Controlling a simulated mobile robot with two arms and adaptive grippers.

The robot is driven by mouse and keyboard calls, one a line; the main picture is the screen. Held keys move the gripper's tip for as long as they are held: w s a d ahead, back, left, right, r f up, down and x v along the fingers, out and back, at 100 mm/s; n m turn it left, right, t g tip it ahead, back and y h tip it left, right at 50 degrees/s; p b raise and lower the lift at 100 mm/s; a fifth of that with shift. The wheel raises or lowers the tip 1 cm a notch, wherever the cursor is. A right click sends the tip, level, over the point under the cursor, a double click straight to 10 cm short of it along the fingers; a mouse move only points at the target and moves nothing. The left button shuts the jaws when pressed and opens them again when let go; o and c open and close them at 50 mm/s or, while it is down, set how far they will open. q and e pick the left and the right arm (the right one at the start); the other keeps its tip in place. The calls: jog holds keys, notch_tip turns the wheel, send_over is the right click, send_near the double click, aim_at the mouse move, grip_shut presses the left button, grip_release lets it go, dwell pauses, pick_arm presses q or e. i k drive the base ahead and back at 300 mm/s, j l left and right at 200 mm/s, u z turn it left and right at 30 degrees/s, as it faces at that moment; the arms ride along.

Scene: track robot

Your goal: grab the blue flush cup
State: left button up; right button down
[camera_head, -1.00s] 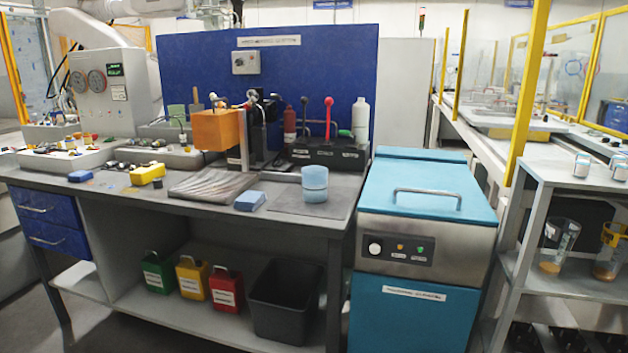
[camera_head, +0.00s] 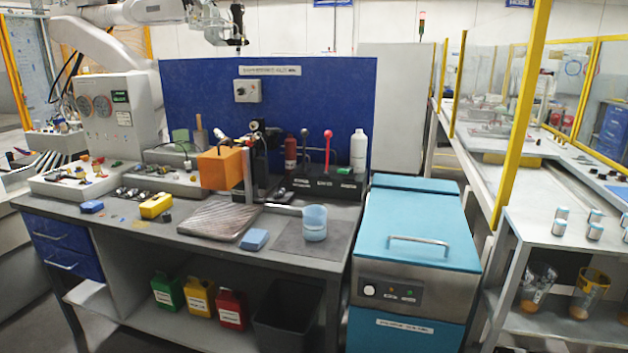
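The light blue flush cup (camera_head: 314,222) stands upright on the dark mat (camera_head: 292,240), near the right end of the grey workbench (camera_head: 200,243). A pale grey handle-like piece (camera_head: 284,210) reaches left from beside its rim; I cannot tell whether it is joined to the cup. Nothing is holding the cup. Neither of my grippers shows in the view. A white robot arm (camera_head: 85,38) with a dark tool stands behind the bench, and it seems to belong to the place.
A blue sponge-like block (camera_head: 255,239) and a ridged metal tray (camera_head: 200,228) lie left of the cup. An orange block (camera_head: 220,168) and a white bottle (camera_head: 358,150) stand behind. A blue-lidded machine (camera_head: 415,225) stands right of the bench. A shelf (camera_head: 560,245) is farther right.

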aim_at(315, 223)
jog(key=i+j+z, duration=0.35)
jog(key=j, duration=0.3)
jog(key=i+j+z, duration=0.2)
jog(key=j, duration=0.15)
